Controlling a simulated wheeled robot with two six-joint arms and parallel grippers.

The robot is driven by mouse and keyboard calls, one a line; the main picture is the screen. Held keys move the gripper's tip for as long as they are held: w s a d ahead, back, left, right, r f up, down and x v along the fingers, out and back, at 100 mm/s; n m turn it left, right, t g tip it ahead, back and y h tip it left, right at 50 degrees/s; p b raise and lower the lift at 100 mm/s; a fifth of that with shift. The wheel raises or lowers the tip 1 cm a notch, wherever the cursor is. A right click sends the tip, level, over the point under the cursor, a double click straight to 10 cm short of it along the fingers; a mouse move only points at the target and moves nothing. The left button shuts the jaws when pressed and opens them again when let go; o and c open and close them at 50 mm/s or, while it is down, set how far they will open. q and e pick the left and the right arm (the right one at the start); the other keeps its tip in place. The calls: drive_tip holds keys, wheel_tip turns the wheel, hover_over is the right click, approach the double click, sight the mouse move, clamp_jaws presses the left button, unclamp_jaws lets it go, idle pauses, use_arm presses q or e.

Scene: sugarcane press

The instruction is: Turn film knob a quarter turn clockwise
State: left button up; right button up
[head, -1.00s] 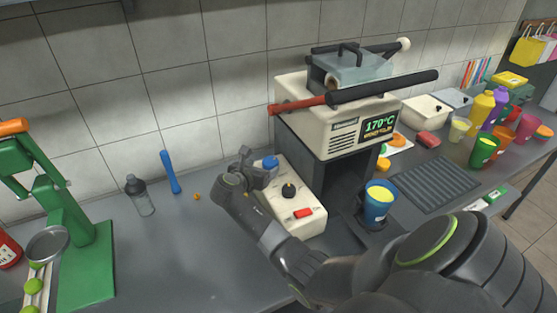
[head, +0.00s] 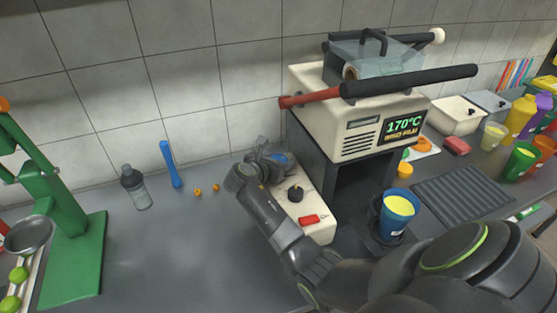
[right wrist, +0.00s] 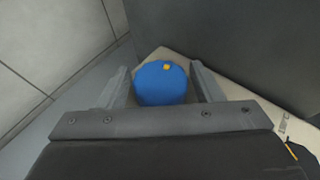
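A round blue knob (right wrist: 160,84) with a small yellow-orange mark near its far edge sits at the back of the cream control panel (head: 318,200). It partly shows in the head view (head: 283,158), behind my gripper. My right gripper (right wrist: 160,80) is open around the knob, one finger on each side, with narrow gaps visible. A black knob (head: 295,193) with a yellow-orange pointer and a red switch (head: 309,219) are nearer the front of the same panel. My left gripper is out of view.
The sealing machine (head: 355,110), showing 170°C, stands right of the panel, with a long red-and-black lever (head: 380,87) above. A filled blue cup (head: 397,212) stands at its front.

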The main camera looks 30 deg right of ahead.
drive_tip(key=c, duration=0.7)
drive_tip(key=shift+m+g+p, duration=0.3)
drive_tip(key=shift+m+g, duration=0.1)
drive_tip(key=shift+m+g+h+p, duration=0.3)
drive_tip(key=shift+m+g+h, duration=0.1)
drive_tip(key=shift+m+g, duration=0.25)
drive_tip(key=shift+m+g+h, duration=0.4)
drive_tip(key=shift+m+g, duration=0.85)
drive_tip(key=shift+g, duration=0.2)
drive_tip(key=o, duration=1)
